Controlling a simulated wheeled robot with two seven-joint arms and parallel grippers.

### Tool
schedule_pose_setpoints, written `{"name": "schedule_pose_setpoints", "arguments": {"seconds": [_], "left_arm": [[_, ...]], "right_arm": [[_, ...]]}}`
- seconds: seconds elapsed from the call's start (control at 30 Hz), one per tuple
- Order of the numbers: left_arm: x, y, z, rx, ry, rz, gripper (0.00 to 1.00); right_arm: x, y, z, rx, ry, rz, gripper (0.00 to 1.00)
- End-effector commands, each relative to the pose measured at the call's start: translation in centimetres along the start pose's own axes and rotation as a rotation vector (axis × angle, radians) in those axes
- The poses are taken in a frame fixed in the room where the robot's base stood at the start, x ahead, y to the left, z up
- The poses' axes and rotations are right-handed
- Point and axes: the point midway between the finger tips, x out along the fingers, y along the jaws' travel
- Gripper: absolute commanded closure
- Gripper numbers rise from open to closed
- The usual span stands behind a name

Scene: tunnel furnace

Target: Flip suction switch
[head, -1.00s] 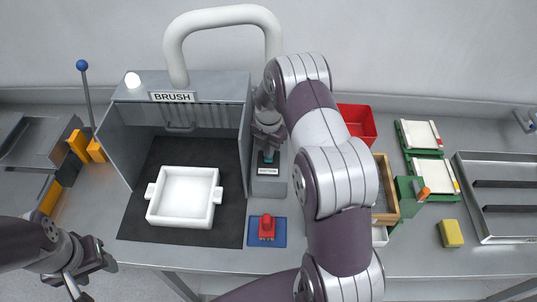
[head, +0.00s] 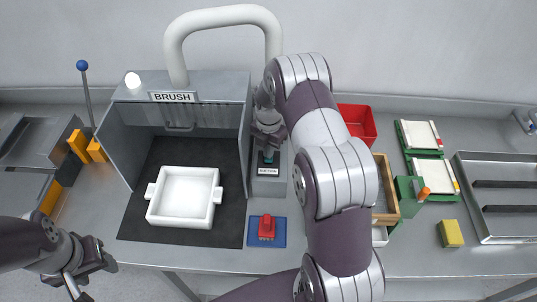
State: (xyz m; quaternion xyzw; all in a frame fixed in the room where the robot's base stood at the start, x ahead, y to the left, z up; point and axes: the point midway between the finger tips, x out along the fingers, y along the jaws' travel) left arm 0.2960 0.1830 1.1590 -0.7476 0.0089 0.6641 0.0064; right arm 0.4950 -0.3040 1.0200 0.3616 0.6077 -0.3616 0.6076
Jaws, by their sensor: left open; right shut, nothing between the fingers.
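The suction switch box (head: 268,183) is a grey block with a label plate (head: 268,170) reading "SUCTION", just right of the brush booth. A dark panel with a teal part (head: 267,157) shows above the label. My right gripper (head: 267,150) reaches down over this panel with its fingers shut, at or very near the teal part; I cannot tell whether they touch. My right arm hides much of the area to the right. My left gripper (head: 106,266) is open and empty at the lower left, in front of the table.
The brush booth (head: 165,86) has a white pipe (head: 222,15) above and a white tray (head: 184,195) inside. A red object (head: 267,227) sits on a blue pad (head: 281,232). A red bin (head: 357,122), green-framed boards (head: 419,135) and a yellow block (head: 452,233) lie to the right.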

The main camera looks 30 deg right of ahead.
Motion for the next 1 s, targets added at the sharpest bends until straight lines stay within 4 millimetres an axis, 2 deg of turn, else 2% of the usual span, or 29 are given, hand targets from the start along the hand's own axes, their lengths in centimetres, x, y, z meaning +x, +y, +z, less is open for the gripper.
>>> {"name": "schedule_pose_setpoints", "arguments": {"seconds": [1.0], "left_arm": [[0.7, 0.0, 0.1, 0.000, 0.000, 0.000, 0.47]], "right_arm": [[1.0, 0.0, 0.0, 0.000, 0.000, 0.000, 1.00]]}}
